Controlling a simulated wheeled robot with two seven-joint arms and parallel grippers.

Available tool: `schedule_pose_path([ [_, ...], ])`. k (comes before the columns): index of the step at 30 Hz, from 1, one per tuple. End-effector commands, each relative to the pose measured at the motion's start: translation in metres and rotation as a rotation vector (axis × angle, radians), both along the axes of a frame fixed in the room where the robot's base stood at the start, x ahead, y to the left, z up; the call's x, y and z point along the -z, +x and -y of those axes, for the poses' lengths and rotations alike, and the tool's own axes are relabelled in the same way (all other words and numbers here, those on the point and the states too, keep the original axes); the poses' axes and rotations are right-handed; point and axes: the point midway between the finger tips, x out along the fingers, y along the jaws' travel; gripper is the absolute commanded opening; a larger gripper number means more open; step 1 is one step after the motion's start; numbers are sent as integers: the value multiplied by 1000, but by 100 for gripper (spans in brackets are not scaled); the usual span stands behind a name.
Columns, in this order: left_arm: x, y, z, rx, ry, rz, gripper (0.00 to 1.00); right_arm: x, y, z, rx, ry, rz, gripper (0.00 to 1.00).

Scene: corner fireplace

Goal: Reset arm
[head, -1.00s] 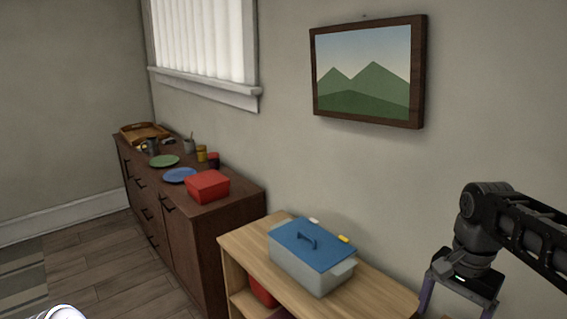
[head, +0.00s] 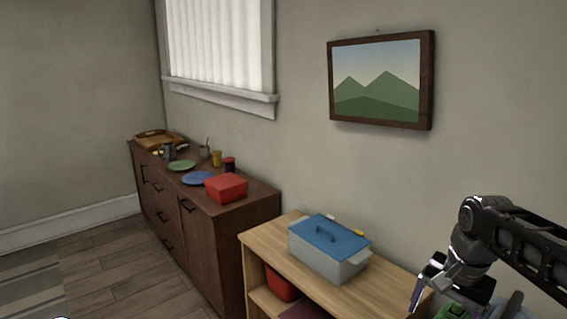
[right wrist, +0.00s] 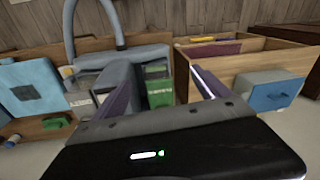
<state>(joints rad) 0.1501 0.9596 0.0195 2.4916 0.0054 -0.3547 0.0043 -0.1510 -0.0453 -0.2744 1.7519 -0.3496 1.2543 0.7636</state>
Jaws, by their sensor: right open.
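My right arm comes in from the right edge in the head view, and my right gripper (head: 450,294) hangs at the lower right, beside the near end of the wooden shelf (head: 259,240). In the right wrist view the two purple-grey fingers of this gripper (right wrist: 166,86) stand wide apart with nothing held between them. Beyond them is a grey container with a tall looped handle (right wrist: 117,30), with green items (right wrist: 158,86) in it. My left gripper is not in view.
A grey box with a blue lid (head: 328,236) stands on the shelf. A dark sideboard (head: 232,225) carries a red box (head: 226,187), plates and cups. A framed picture (head: 376,95) hangs on the wall.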

Motion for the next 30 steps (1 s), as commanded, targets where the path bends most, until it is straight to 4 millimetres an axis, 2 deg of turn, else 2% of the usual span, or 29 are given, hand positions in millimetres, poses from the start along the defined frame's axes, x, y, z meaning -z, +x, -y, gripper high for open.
schedule_pose_path([
  [6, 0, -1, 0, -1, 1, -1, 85, 10, 38, -20, -134, 2, 155, 85],
  [10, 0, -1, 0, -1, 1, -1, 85, 33, 67, -47, -254, -1, 249, 85],
  [14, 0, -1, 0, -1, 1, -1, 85, 81, 93, -87, -395, 0, 333, 85],
  [17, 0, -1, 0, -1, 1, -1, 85, 143, 100, -128, -514, 5, 382, 85],
  [18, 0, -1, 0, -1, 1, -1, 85, 173, 96, -145, -556, 11, 394, 85],
  [20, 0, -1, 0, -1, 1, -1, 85, 216, 84, -168, -608, 20, 404, 85],
  [21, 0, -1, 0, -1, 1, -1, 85, 244, 71, -181, -636, 29, 402, 85],
  [23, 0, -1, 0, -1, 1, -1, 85, 283, 47, -199, -668, 42, 388, 85],
  [24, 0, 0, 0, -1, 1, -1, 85, 307, 27, -210, -685, 55, 371, 85],
  [26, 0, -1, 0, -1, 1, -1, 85, 340, -7, -225, -700, 80, 334, 85],
  [27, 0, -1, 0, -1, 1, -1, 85, 358, -31, -233, -706, 99, 305, 85],
  [30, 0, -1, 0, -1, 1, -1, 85, 393, -90, -250, -704, 158, 214, 85],
])
